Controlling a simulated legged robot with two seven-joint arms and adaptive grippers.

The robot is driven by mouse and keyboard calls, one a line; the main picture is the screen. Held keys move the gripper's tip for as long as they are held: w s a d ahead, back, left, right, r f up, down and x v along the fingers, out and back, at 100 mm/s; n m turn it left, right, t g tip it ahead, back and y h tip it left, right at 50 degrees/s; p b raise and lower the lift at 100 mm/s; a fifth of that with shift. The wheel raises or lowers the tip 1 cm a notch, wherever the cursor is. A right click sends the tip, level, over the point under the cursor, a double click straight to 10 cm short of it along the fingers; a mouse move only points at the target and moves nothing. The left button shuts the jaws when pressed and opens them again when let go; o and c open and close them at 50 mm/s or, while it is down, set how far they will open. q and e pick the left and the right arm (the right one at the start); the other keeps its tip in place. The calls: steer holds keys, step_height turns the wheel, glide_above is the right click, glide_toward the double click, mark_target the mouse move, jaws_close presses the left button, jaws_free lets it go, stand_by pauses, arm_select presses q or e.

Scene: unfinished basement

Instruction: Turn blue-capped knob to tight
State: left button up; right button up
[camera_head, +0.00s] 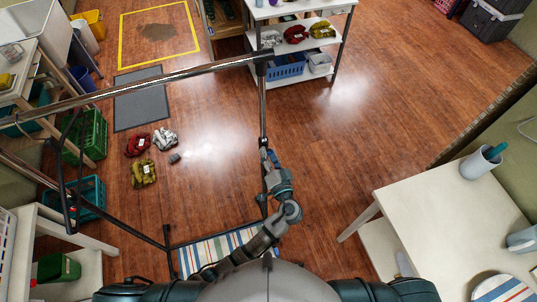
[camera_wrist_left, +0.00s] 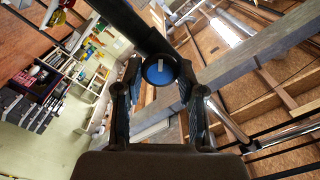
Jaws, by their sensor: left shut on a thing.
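The blue-capped knob (camera_wrist_left: 160,71) is in the middle of the left wrist view. It is round with a dark rim and a blue face, and a short white mark stands near upright on the cap. A dark bar (camera_wrist_left: 140,25) of the frame runs just behind it. My left gripper (camera_wrist_left: 160,78) has one finger on each side of the knob and is shut on it. In the head view my left gripper (camera_head: 267,157) is at the upright metal post (camera_head: 263,105) of the rack; the knob is hidden there. My right gripper is not in view.
The rack's long metal rail (camera_head: 150,85) crosses on the left. A striped mat (camera_head: 225,250) lies by its foot. A white table (camera_head: 450,215) with a cup (camera_head: 481,163) stands at right. Bags (camera_head: 143,173) lie on the floor at left. The floor right of the post is clear.

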arm_select(q)
steer(key=shift+s+a+f+m+p, duration=0.15)
steer(key=shift+m+p, duration=1.75)
steer(key=shift+m, duration=2.55)
steer(key=shift+d+f+m+p, duration=0.1)
steer(key=shift+f+m+p, duration=0.2)
steer(key=shift+m+p, duration=2.9)
steer(key=shift+s+a+f+m+p, duration=0.15)
steer(key=shift+m+p, duration=0.4)
steer(key=shift+m, duration=5.2)
steer(key=shift+w+d, duration=0.1)
steer(key=o, duration=1.1)
steer(key=shift+w+r, duration=0.1)
steer(key=shift+w, duration=0.1)
steer(key=shift+s, duration=0.1)
